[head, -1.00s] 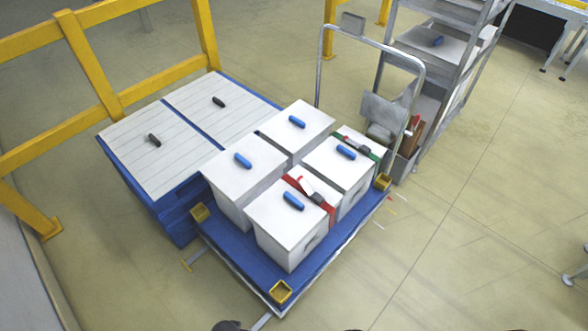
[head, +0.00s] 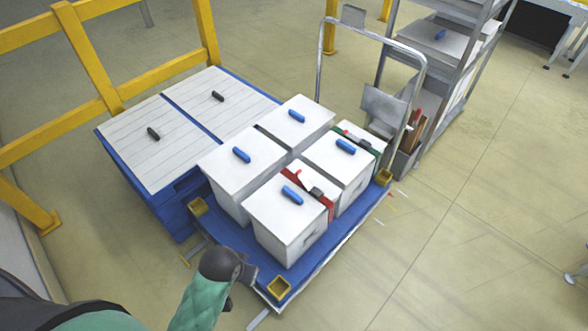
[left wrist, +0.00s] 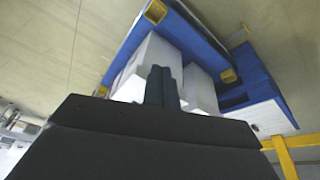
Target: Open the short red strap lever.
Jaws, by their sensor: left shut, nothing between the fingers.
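The red strap (head: 327,204) runs between the two right-hand white boxes on the blue cart in the head view. A dark buckle (head: 316,193) sits on it, with a small red lever piece (head: 298,175) standing at its left end. The lever's exact angle is too small to tell. My left gripper (head: 246,272) is low at the cart's near left edge, apart from the strap and lower left of it. In the left wrist view its two dark fingers (left wrist: 162,86) are together and empty, with white boxes beyond. The strap is not discernible there. My right gripper is out of view.
Several white boxes with blue handles stand on the blue cart (head: 229,235), which has yellow corner sockets (head: 279,287). A green strap (head: 376,151) crosses behind. Blue crates with pale lids (head: 160,170) stand left. A yellow rail (head: 90,65) and grey shelf (head: 455,60) border it.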

